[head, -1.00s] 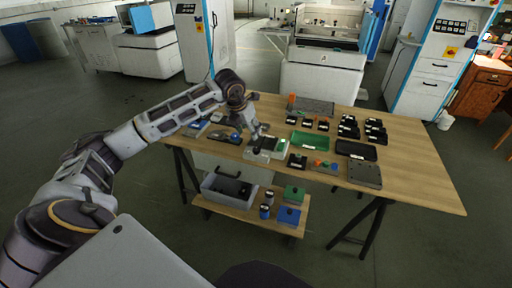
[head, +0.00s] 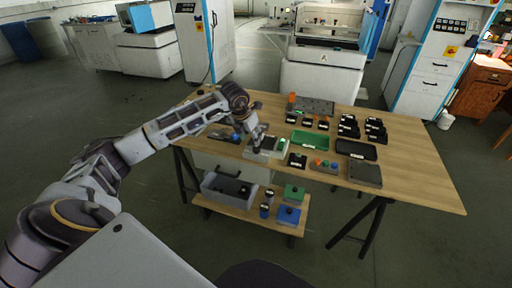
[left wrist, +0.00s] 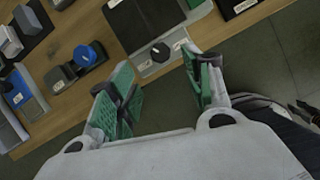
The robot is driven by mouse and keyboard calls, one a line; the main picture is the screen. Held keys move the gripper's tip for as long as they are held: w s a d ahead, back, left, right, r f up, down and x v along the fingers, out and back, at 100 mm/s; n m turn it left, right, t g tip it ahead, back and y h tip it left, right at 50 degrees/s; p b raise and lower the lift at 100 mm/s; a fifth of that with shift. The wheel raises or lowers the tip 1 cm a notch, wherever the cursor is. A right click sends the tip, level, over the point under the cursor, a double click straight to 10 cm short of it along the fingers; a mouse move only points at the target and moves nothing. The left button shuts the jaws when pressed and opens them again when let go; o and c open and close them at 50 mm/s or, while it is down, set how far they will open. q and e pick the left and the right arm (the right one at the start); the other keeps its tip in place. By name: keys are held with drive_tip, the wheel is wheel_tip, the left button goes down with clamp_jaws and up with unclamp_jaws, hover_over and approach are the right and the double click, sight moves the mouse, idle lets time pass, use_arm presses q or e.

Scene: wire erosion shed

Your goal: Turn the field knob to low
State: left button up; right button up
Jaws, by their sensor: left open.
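A light grey box with a black knob (left wrist: 160,52) on top shows in the left wrist view, just beyond my left gripper's fingers. Its label is too small to read, so I cannot confirm that it is the field knob. My left gripper (left wrist: 165,88) is open, its green-padded fingers apart with nothing between them. In the head view my left gripper (head: 258,143) points down at the grey box on the table and covers most of it. The knob's pointer position cannot be made out. My right gripper is not in view.
A blue knob (left wrist: 84,55) on a dark device is to the left in the left wrist view. The wooden table (head: 425,180) also bears a green tray (head: 308,141), a black tray (head: 356,149) and several small dark blocks. The table's right end is clear.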

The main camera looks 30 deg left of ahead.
sight(257, 148)
use_arm(q)
drive_tip(key=x, duration=0.8)
drive_tip(key=shift+w+f, duration=0.15)
drive_tip(key=shift+f, duration=0.25)
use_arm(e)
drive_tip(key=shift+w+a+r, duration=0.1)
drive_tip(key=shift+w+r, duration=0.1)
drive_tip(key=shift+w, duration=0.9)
